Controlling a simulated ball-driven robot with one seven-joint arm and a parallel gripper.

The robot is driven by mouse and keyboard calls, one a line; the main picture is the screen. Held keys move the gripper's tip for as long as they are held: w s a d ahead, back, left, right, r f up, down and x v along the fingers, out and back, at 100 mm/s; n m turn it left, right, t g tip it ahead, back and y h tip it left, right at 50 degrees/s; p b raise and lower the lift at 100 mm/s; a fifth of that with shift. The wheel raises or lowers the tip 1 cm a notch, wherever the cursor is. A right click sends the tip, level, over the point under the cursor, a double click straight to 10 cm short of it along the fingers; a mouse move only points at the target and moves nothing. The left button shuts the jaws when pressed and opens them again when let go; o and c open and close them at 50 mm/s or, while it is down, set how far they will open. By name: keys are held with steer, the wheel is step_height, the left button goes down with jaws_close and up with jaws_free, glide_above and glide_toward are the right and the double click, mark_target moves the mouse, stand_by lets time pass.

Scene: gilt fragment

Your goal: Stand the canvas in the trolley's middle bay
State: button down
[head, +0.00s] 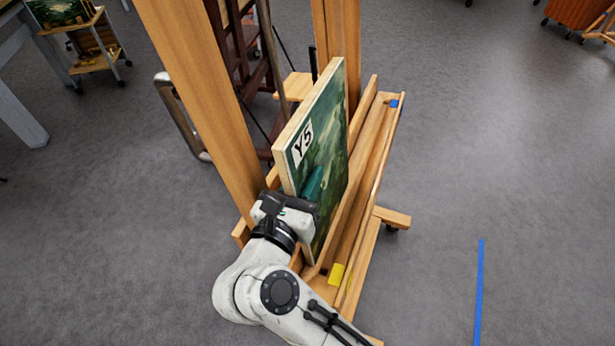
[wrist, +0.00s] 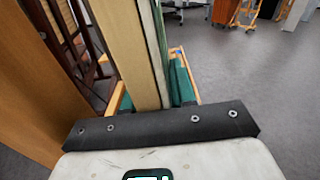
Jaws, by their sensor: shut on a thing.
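The canvas (head: 322,150) is a green landscape painting with a white "Y5" label near its upper left corner. It stands upright, slightly tilted, at the wooden easel (head: 372,160), behind the front ledge. My gripper (head: 308,190) is shut on the canvas's near side edge, one teal finger on the painted face; the other finger is mostly hidden behind the canvas. In the wrist view the canvas edge (wrist: 140,50) rises between the fingers of my gripper (wrist: 155,95). A small wooden trolley (head: 98,62) with a picture on it stands far off at upper left; its bays cannot be made out.
The easel's thick post (head: 195,90) stands close left of my gripper. A yellow piece (head: 336,273) and a blue piece (head: 393,103) lie on the ledge. A metal-framed chair (head: 180,115) is behind. Grey floor on the right is clear, with blue tape (head: 479,290).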

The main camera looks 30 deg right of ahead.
steer(key=c, duration=0.8)
jaws_free()
steer(key=shift+c, duration=0.2)
steer(key=b+v, duration=0.2)
steer(key=v, duration=0.8)
steer(key=shift+s+a+b, duration=0.2)
steer(key=shift+a+b, duration=0.1)
steer(key=shift+a, duration=0.05)
